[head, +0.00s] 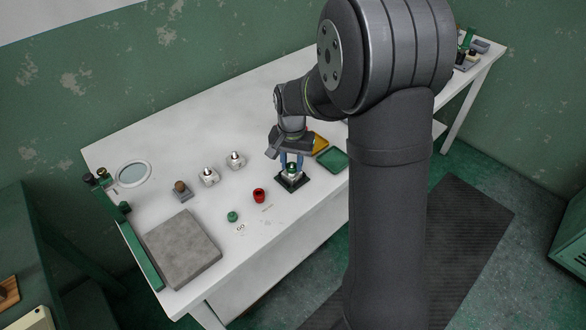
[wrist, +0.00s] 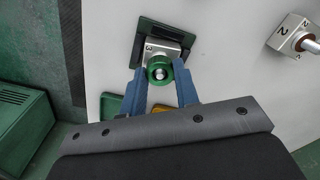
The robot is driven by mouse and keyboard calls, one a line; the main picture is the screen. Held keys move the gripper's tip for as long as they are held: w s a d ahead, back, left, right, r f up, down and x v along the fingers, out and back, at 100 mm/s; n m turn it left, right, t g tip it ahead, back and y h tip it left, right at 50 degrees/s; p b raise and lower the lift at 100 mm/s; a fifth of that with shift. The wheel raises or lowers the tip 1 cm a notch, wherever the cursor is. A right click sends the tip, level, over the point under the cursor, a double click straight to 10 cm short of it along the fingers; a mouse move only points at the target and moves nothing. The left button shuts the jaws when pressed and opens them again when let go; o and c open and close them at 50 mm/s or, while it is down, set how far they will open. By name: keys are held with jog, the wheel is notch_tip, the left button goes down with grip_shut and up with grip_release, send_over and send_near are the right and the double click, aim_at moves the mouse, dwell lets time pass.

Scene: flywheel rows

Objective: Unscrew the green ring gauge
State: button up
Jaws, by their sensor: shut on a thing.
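The green ring gauge (wrist: 160,70) sits around the metal stud of a silver block marked 3 (wrist: 150,46). The stud's end shows in the ring's middle. The block sits in a dark fixture (wrist: 145,27), also seen in the head view (head: 293,183). My gripper (wrist: 160,74) has its two blue fingers on either side of the ring, shut on it. In the head view my gripper (head: 292,163) points down at the block, and the green ring (head: 292,167) shows between the fingers.
Two similar silver blocks with studs (head: 208,177) (head: 235,160) stand to the left. A red ring (head: 259,195) and another green piece (head: 232,216) near a GO label lie in front. A green tray (head: 332,159) and yellow tray (head: 320,143) are close on the right. A grey slab (head: 182,248) lies at the left.

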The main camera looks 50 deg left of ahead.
jog(key=shift+n, duration=0.3)
jog(key=n, duration=0.3)
jog(key=shift+n, duration=0.9)
jog(key=shift+n, duration=2.5)
jog(key=shift+n, duration=0.6)
jog(key=n, duration=0.4)
